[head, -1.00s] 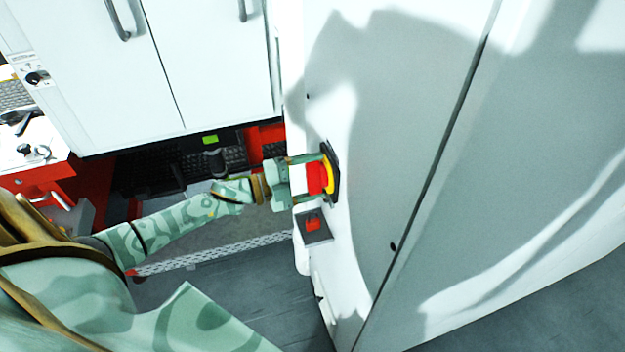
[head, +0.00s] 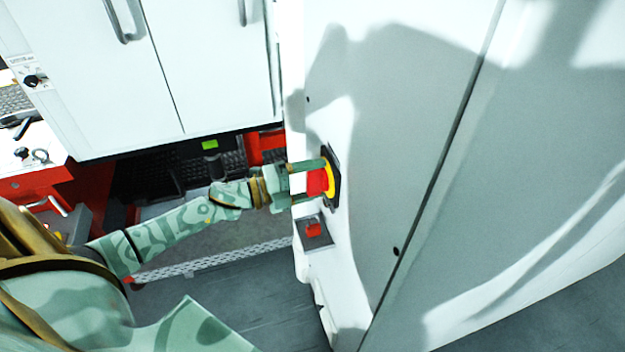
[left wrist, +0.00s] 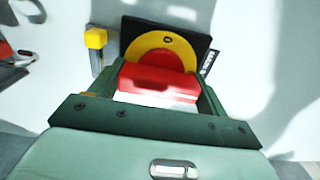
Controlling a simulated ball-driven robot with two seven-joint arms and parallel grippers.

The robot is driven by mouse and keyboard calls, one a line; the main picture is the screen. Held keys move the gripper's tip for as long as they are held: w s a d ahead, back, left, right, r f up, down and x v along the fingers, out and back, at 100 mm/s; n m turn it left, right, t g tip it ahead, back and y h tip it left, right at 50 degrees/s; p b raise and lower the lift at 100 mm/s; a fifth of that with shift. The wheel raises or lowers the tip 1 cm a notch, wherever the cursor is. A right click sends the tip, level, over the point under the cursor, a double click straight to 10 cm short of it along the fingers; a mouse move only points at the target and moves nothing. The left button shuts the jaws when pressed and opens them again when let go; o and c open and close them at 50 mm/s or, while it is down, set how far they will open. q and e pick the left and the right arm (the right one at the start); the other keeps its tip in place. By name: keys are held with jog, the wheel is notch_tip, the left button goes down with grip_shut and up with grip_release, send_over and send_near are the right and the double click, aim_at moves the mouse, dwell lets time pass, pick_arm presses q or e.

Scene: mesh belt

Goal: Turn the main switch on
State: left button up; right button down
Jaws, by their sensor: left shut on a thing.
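The main switch is a red handle (head: 316,183) on a yellow disc (head: 331,178) with a black square plate (head: 335,160), fixed to the side of a white cabinet. It also shows in the left wrist view, with the red handle (left wrist: 157,84) in front of the yellow disc (left wrist: 188,45). My left gripper (head: 310,181) reaches it from the left and is shut on the red handle, one finger on each side. In the left wrist view the handle lies crosswise between the fingers. My right gripper is in neither view.
A small red switch on a grey plate (head: 328,236) sits just below the main switch. The white cabinet (head: 400,150) fills the right side. White double doors (head: 200,70) with grey handles stand at the back left. A mesh belt (head: 200,266) runs low behind my arm.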

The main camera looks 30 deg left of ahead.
pick_arm(q)
jog(key=shift+f, duration=0.1)
jog(key=o, duration=1)
jog(key=b+v, duration=0.1)
jog(key=v, duration=1.5)
jog(key=shift+s+a, duration=0.15)
jog(key=shift+a, duration=0.05)
